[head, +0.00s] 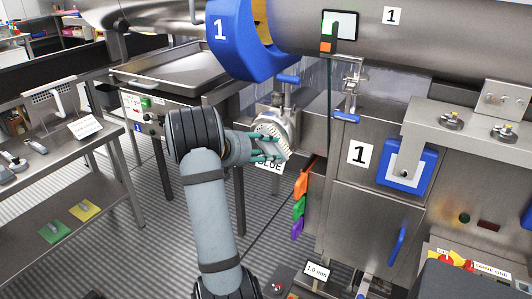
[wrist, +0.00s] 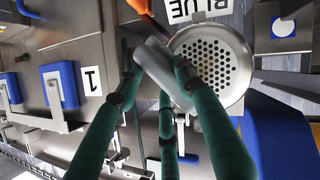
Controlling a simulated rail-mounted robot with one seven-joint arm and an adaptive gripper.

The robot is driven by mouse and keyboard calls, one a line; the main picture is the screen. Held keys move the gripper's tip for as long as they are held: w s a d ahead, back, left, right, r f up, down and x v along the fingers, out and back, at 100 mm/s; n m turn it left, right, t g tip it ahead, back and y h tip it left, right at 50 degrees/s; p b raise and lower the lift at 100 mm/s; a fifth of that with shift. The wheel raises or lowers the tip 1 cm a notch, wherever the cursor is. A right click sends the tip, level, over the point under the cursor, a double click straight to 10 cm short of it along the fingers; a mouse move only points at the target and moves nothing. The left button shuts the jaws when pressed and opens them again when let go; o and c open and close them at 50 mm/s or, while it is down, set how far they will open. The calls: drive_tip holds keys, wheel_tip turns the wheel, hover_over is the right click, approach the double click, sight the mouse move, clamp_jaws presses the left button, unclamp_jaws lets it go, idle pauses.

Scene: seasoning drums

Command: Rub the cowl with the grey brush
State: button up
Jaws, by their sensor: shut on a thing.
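My gripper (head: 268,146) has teal fingers and is shut on a grey block that looks like the grey brush (wrist: 164,70). In the head view the brush (head: 270,132) shows as a pale piece between the fingers, partly hidden by them. The large blue curved piece marked 1 (head: 231,42), apparently the cowl, sits at the drum's mouth, above my gripper and apart from it. Blue at the lower right of the wrist view is probably the same piece (wrist: 272,140). I cannot tell whether the brush touches the round perforated metal part (wrist: 215,62) behind it.
A blue-handled valve (head: 287,79) is just above my gripper. A sign reading BLUE (head: 268,166) and hanging orange, green and purple tools (head: 300,202) are close below. Green (head: 53,231) and yellow (head: 84,210) brushes lie on the left shelf. A steel cabinet stands to the right.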

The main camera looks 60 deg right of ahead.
drive_tip(key=shift+s+b, duration=0.2)
drive_tip(key=shift+b, duration=0.15)
drive_tip(key=shift+c, duration=0.2)
drive_tip(key=shift+w+r, duration=0.1)
drive_tip(key=shift+w, duration=0.55)
drive_tip(key=w, duration=0.7)
drive_tip(key=shift+a+p, duration=0.2)
drive_tip(key=shift+p, duration=0.2)
drive_tip(key=shift+s+a+b, duration=0.2)
drive_tip(key=shift+a+b, duration=2.05)
drive_tip(key=shift+a, duration=0.8)
